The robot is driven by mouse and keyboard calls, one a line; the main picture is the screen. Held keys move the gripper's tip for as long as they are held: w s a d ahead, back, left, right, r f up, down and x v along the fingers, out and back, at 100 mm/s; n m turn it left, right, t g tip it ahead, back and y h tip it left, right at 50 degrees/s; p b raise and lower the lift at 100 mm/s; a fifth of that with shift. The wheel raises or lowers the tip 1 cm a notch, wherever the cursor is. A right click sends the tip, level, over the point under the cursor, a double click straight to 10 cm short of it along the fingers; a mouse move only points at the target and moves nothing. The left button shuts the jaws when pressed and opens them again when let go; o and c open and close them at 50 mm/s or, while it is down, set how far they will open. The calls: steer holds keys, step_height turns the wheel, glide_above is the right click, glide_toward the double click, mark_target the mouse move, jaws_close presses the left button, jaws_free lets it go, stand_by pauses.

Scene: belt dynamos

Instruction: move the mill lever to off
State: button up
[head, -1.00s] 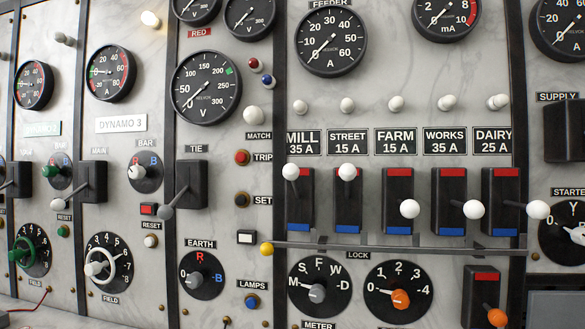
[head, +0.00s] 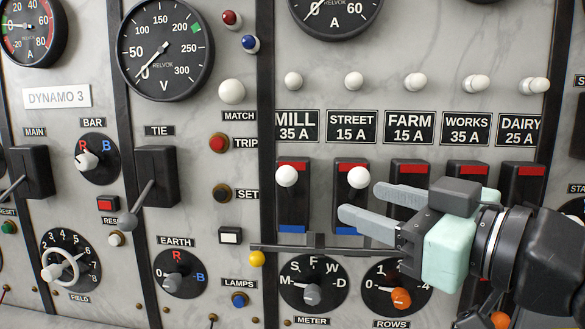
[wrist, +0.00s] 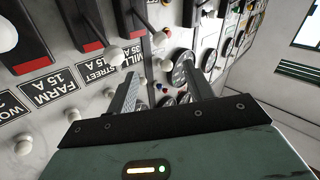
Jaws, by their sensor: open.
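The mill lever (head: 286,177) has a white knob and sits in a black housing below the MILL 35 A label (head: 297,126). Its knob stands at the upper, red-marked end, with the blue mark (head: 292,229) visible at the bottom. My gripper (head: 362,202) is open and empty, in front of the street and farm levers, right of the mill lever, fingers pointing left. In the wrist view, the mill knob (wrist: 160,40) shows beyond the open fingers (wrist: 163,88), near the street knob (wrist: 113,57).
The street lever (head: 358,178) is also up, close to my fingers. A lock bar (head: 285,247) with a yellow knob (head: 256,259) runs below the levers. The tie lever (head: 140,205) stands further left.

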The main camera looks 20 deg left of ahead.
mark_target(294, 178)
steer(key=p+x, duration=0.6)
steer(key=x, duration=0.9)
steer(key=shift+w+a+r, duration=0.1)
steer(key=shift+w+a, duration=0.4)
steer(key=shift+a, duration=0.2)
jaws_close()
